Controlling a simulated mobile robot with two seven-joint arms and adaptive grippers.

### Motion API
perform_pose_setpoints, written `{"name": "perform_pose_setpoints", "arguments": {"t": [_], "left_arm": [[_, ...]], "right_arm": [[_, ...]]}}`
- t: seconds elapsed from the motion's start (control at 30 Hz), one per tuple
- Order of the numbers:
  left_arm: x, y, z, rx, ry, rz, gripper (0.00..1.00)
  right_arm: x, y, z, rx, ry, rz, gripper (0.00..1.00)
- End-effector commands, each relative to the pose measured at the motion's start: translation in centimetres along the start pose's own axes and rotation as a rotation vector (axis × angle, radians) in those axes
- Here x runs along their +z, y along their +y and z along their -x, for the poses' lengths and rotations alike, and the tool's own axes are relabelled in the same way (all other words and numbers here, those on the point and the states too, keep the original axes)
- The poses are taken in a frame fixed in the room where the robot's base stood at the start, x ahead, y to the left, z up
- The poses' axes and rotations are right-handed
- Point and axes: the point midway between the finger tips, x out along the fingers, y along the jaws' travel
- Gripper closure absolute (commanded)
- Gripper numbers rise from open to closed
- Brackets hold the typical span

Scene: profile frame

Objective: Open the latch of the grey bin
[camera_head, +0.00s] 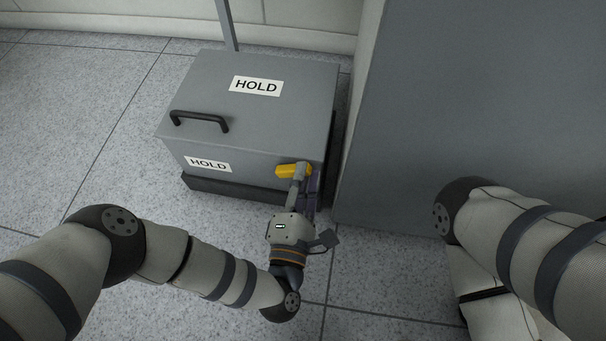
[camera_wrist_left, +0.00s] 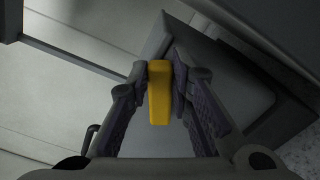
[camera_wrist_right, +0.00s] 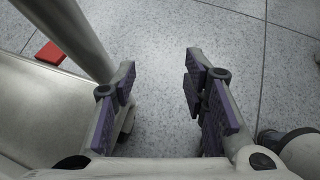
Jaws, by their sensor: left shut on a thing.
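The grey bin (camera_head: 250,120) stands on the floor, with its lid down, a black bar handle (camera_head: 200,121) on the lid and "HOLD" labels on lid and front. Its yellow latch (camera_head: 288,171) is at the right of the front face. My left gripper (camera_head: 303,180) is at the latch, its fingers partly hidden behind my wrist. In the left wrist view the fingers are shut on the yellow latch (camera_wrist_left: 159,95), one on each side. My right gripper (camera_wrist_right: 160,75) shows only in the right wrist view, open and empty above the floor.
A large grey panel (camera_head: 480,110) stands close to the right of the bin. A wall (camera_head: 290,25) and a thin grey post (camera_head: 227,25) are behind it. The tiled floor (camera_head: 80,130) left of the bin is clear. A small red thing (camera_wrist_right: 50,54) shows in the right wrist view.

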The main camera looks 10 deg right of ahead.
Motion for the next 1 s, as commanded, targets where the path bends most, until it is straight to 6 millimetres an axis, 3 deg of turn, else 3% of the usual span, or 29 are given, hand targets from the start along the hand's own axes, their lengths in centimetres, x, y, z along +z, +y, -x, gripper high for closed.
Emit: {"name": "perform_pose_setpoints", "arguments": {"t": [0.33, 0.37, 0.43, 0.47, 0.77, 1.0], "left_arm": [[-0.1, 0.1, -0.2, 0.004, 0.002, -0.003, 1.0], [-0.1, 0.1, -0.2, 0.004, 0.002, -0.003, 0.78], [-0.1, 0.1, -0.1, 0.004, 0.001, -0.003, 0.62], [-0.1, 0.1, -0.1, 0.004, 0.001, -0.003, 0.6], [0.0, 0.0, 0.3, 0.0, 0.001, -0.001, 0.6], [-0.1, -0.1, 5.0, -0.003, 0.002, 0.0, 0.6]], "right_arm": [[0.0, 0.0, 0.0, 0.0, 0.0, 0.0, 0.6], [0.0, 0.0, 0.0, 0.0, 0.0, 0.0, 0.6], [0.0, 0.0, 0.0, 0.0, 0.0, 0.0, 0.6], [0.0, 0.0, 0.0, 0.0, 0.0, 0.0, 0.6], [0.0, 0.0, 0.0, 0.0, 0.0, 0.0, 0.6], [0.0, 0.0, 0.0, 0.0, 0.0, 0.0, 0.6]]}}
